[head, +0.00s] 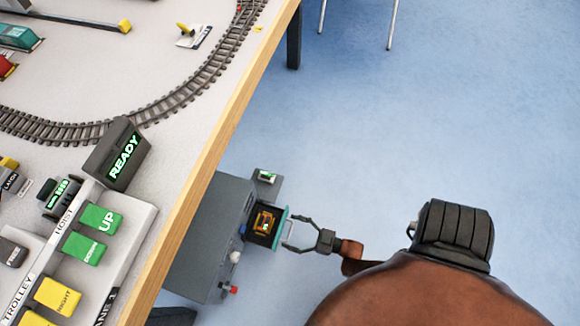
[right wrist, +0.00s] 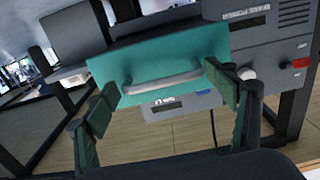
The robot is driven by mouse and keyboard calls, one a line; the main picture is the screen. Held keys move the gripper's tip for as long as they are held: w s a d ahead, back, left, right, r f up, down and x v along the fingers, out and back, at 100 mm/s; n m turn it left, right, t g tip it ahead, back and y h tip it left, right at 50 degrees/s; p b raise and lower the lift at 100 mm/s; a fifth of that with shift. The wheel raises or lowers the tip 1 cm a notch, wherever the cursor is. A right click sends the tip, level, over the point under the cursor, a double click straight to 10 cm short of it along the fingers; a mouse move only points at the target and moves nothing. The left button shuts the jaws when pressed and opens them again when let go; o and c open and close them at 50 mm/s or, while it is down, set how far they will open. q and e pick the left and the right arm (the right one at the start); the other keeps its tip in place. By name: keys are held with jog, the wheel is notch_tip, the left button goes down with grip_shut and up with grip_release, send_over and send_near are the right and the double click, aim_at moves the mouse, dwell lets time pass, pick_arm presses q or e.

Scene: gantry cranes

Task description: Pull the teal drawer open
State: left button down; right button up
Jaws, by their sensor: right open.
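The teal drawer (head: 281,229) stands out from a grey cabinet (head: 208,240) beside the table, and its dark inside shows with a small orange and black item (head: 264,222) in it. In the right wrist view the teal front (right wrist: 180,52) carries a pale bar handle (right wrist: 162,83). My right gripper (head: 293,233) is at the drawer front. Its fingers (right wrist: 161,86) are open, one on each side of the handle; I cannot tell whether they touch it. My left gripper is out of view.
The table's wooden edge (head: 213,150) runs close beside the cabinet. On the table are a READY display (head: 116,154), a control panel with green and yellow buttons, and curved track (head: 170,104). A red knob (head: 233,290) sticks out from the cabinet.

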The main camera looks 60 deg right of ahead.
jog(key=s+d, duration=0.2)
jog(key=s, duration=0.9)
jog(key=shift+s, duration=0.15)
jog(key=shift+f, duration=0.1)
